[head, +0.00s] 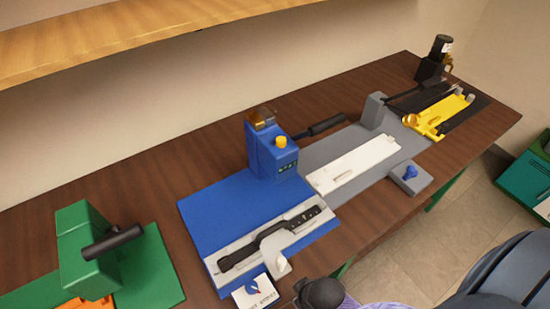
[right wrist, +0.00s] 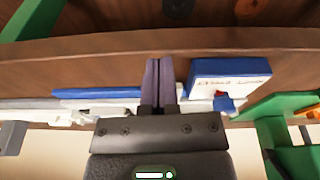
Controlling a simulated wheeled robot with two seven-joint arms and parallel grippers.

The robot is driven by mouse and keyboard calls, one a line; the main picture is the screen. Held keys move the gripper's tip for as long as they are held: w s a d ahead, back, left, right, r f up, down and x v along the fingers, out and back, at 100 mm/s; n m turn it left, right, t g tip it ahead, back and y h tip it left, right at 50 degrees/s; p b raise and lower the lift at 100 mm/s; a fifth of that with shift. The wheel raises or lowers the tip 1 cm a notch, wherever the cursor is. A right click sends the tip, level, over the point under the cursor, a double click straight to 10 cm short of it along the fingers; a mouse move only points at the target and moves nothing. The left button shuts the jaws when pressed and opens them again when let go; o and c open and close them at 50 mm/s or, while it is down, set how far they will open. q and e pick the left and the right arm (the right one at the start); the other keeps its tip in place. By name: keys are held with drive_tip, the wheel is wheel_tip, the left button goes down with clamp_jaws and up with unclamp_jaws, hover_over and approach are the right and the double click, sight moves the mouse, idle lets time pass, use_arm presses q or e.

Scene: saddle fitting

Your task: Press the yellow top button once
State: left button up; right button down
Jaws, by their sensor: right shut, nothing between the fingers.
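The right wrist view does not show the button. My right gripper (right wrist: 158,82) is shut and empty in the right wrist view, its fingers together close to the table's front edge. In the head view, a dark part of my right arm shows at the bottom, in front of the blue station. My left gripper is not in view.
The blue base (head: 215,215) holds a light fixture with a black part (head: 270,243). A small white-labelled block (head: 255,293) is at the front. A green station (head: 90,250) stands left, a grey station (head: 345,150) right, a yellow fixture (head: 440,115) farther right. A wooden shelf (head: 120,25) hangs above.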

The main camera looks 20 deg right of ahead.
drive_tip(key=w+a+r+n+t+y+p, duration=0.1)
drive_tip(key=w+a+r+n+y+p, duration=0.2)
drive_tip(key=r, duration=0.6)
drive_tip(key=w+a+r+n+t+y+p, duration=0.1)
drive_tip(key=w+a+r+n+p, duration=0.2)
drive_tip(key=w+a+r, duration=0.35)
drive_tip(key=w+a+r+n+t+y+p, duration=0.1)
drive_tip(key=w+a+r+n+p, duration=0.15)
drive_tip(key=r, duration=0.75)
wheel_tip(320, 180, up, 5)
drive_tip(key=n+t+h, duration=0.2)
drive_tip(key=t, duration=0.1)
hover_over(284, 141)
use_arm(q)
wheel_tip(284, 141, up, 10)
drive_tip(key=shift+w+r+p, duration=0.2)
drive_tip(key=shift+p, duration=0.1)
use_arm(e)
drive_tip(key=shift+d+r, duration=0.1)
use_arm(q)
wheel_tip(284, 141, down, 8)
drive_tip(key=b, duration=0.8)
use_arm(e)
wheel_tip(284, 141, down, 9)
drive_tip(key=shift+r, duration=0.1)
